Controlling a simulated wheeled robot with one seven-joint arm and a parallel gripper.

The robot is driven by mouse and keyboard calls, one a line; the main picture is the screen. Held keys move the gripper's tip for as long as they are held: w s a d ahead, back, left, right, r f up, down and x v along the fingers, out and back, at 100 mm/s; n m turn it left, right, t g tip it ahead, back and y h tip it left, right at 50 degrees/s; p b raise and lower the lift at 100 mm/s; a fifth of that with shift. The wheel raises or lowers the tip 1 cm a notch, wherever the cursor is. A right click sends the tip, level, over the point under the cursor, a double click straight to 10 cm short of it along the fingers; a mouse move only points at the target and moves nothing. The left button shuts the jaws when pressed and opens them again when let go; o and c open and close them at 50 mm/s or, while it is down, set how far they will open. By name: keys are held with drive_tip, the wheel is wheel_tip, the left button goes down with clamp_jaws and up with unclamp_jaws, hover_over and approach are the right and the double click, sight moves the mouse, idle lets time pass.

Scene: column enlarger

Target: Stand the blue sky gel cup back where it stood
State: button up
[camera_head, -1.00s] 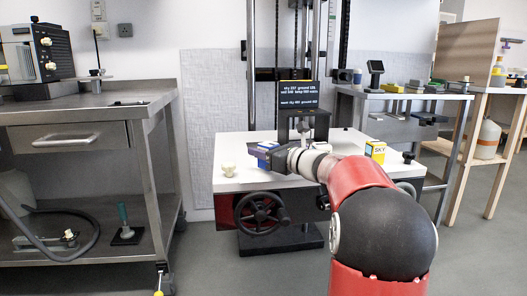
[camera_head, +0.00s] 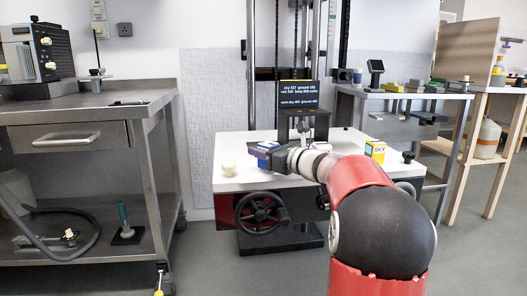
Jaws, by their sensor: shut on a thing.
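The blue sky gel cup (camera_head: 265,146) is at the left part of the white enlarger table (camera_head: 232,184), mostly hidden behind my gripper; only some blue shows. My gripper (camera_head: 268,153) is low over the table and shut on the blue cup. Its fingertips are small and partly hidden, and I cannot tell whether the cup touches the table. A yellow cup marked SKY (camera_head: 376,151) stands on the table's right side, to the right of my arm.
A black display (camera_head: 299,94) stands behind my gripper. A handwheel (camera_head: 262,212) hangs below the front edge. Bare tabletop shows at the front left.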

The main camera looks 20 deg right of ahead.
sight(286, 178)
drive_tip(key=shift+f+b, duration=0.45)
drive_tip(key=shift+f, duration=0.15)
idle(0.4)
drive_tip(key=o, duration=1.3)
drive_tip(key=shift+c, duration=0.2)
drive_tip(key=shift+s, duration=0.1)
drive_tip(key=shift+b+v, duration=0.35)
drive_tip(key=shift+v, duration=3.5)
drive_tip(key=shift+d, duration=0.1)
